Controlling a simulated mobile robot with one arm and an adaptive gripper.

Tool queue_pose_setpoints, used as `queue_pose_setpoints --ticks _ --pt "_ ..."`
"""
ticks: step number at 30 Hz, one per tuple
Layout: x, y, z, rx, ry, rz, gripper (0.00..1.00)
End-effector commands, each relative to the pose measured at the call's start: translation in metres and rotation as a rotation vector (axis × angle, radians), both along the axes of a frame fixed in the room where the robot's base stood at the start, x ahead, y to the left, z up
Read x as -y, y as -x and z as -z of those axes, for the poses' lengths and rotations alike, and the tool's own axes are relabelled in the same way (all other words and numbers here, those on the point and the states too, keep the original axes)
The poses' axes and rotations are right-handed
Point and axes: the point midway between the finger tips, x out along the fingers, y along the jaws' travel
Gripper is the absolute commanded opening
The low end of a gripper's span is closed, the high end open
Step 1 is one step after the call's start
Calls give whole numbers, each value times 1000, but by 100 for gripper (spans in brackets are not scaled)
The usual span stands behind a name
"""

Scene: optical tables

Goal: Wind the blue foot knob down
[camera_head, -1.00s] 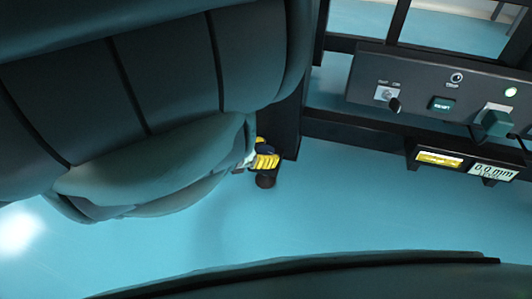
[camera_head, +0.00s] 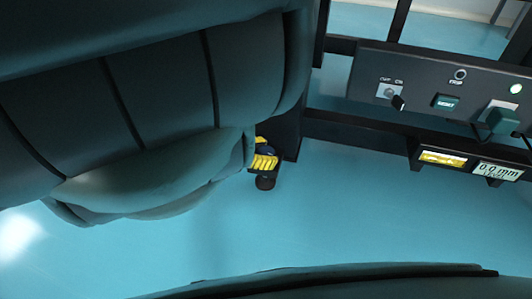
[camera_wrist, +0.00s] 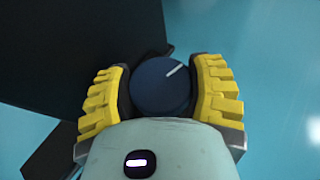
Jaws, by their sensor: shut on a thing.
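The blue foot knob (camera_wrist: 160,90) is round, with a white line on its face pointing to the upper right in the wrist view. My gripper (camera_wrist: 160,88) has yellow ribbed fingers, one on each side of the knob, and is shut on it. In the head view my gripper (camera_head: 264,161) shows at the foot of a dark table leg (camera_head: 283,128), with a little of the blue knob (camera_head: 267,149) visible. A dark round foot (camera_head: 265,183) shows just below the fingers. My arm hides much of the left side.
A control panel (camera_head: 428,88) on the table frame carries a key switch, a reset button, a lit green lamp and a dark green block. Below it hang a yellow level gauge (camera_head: 443,158) and a display (camera_head: 497,170) reading 0.0 mm. The blue floor (camera_head: 360,220) is clear.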

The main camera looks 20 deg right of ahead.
Motion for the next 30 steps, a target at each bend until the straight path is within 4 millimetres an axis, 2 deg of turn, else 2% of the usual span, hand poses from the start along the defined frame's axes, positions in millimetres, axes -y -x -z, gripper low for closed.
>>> queue_pose_setpoints --ticks 13,14,15,22,30 --pt "-1 0 1 -1 -5 0 22" --pt "-1 0 1 -1 -5 0 63" --pt "-1 0 1 -1 -5 0 67" --pt "-1 0 1 1 -3 0 91" --pt "-1 -1 0 1 -2 -1 91"
